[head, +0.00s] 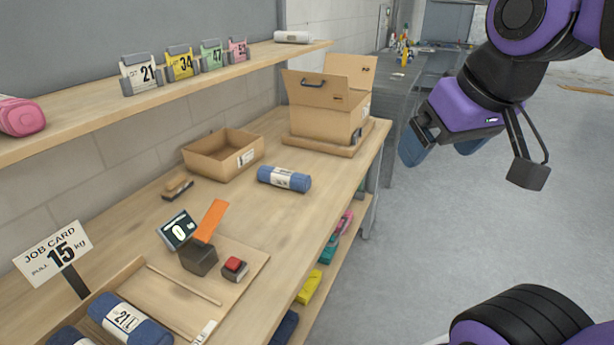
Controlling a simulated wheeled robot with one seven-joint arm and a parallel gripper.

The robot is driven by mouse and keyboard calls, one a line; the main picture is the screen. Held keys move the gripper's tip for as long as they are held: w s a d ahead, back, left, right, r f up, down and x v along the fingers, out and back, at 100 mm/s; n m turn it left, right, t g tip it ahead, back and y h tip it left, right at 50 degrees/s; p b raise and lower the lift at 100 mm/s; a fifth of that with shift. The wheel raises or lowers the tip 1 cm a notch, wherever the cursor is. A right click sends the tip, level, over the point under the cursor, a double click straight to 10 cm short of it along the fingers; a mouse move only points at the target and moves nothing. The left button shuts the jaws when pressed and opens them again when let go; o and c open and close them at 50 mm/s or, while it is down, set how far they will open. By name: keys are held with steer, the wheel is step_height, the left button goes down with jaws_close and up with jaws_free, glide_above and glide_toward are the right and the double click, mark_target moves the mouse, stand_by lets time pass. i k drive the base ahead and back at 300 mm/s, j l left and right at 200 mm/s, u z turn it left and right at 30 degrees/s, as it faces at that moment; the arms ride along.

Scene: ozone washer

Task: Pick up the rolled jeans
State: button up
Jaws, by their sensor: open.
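A blue rolled pair of jeans (284,179) with a white label band lies on the workbench (330,185), near its right edge and in front of the cardboard boxes. Another blue roll (128,322), labelled 21, lies in a shallow wooden tray at the lower left, with part of a further blue roll (70,337) beside it at the picture's edge. My gripper (438,152) is at the upper right, over the floor to the right of the bench. It is open, with blue fingertips spread apart, and looks empty. It is well apart from the rolls.
An open box (328,118) and a low open carton (222,155) stand at the back. A brush (177,187), a small display (179,230) and a red button (234,267) are on the bench. A shelf (190,82) with number cards runs above. The floor at right is clear.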

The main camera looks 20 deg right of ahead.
mark_target(285, 178)
steer(key=u, duration=0.45)
steer(key=i+l+u, duration=0.1)
steer(key=l+u, duration=0.2)
steer(key=i+l+u, duration=0.1)
steer(key=l+u, duration=0.45)
steer(key=l, duration=0.75)
steer(key=i+l+u, duration=0.15)
steer(key=l, duration=0.6)
